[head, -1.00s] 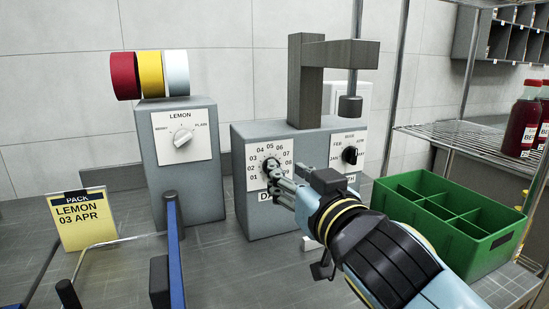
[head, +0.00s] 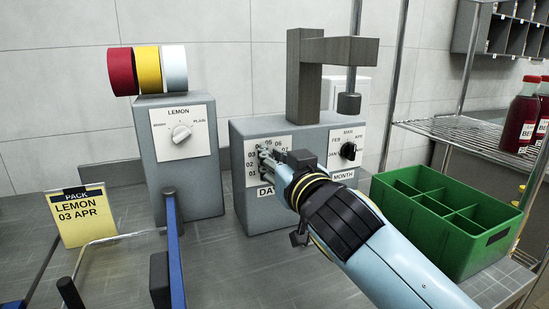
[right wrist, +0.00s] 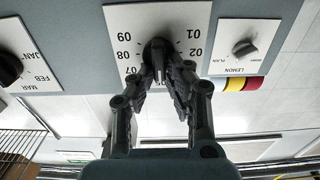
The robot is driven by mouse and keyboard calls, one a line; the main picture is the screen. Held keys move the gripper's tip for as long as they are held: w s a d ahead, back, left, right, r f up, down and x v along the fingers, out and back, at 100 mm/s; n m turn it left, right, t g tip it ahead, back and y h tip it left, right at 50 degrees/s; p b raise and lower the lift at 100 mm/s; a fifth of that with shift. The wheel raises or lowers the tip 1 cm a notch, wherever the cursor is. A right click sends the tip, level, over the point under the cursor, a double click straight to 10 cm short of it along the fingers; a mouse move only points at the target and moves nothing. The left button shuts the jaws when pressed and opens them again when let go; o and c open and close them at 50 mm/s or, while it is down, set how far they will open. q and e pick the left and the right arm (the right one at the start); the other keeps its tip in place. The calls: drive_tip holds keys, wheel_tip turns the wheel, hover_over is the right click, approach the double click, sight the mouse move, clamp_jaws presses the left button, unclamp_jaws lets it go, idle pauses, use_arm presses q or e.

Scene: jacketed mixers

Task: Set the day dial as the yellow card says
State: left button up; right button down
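The yellow card (head: 82,218) at the left of the head view reads "PACK LEMON 03 APR". The day dial's white plate (head: 252,160) is on the front of a grey box (head: 240,205), with numbers around its knob. My right gripper (head: 268,158) covers much of this dial in the head view. In the right wrist view the dark day knob (right wrist: 158,50) sits between my fingertips, which look closed on its sides. Which number the knob points at is hidden by the fingers. My left gripper is not in view.
The month dial (head: 348,151) is just right of the day dial. A flavour dial (head: 181,133) is on a grey box to the left, under red, yellow and white rolls (head: 148,70). A green divided crate (head: 425,240) stands at the right, beside my right arm.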

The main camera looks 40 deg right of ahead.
idle(0.4)
drive_tip(key=shift+w+a+f+n+p, duration=0.2)
drive_tip(key=shift+n+p, duration=0.4)
drive_tip(key=shift+n, duration=1.35)
drive_tip(key=shift+s+a+f+n+p, duration=0.1)
drive_tip(key=shift+a+n+p, duration=0.4)
drive_tip(key=shift+n, duration=1.4)
drive_tip(key=shift+w+a+f+n+p, duration=0.15)
drive_tip(key=shift+n+p, duration=0.6)
drive_tip(key=shift+n, duration=1.2)
drive_tip(key=shift+s+d, duration=0.1)
drive_tip(key=c, duration=1.4)
unclamp_jaws()
drive_tip(key=shift+o, duration=0.2)
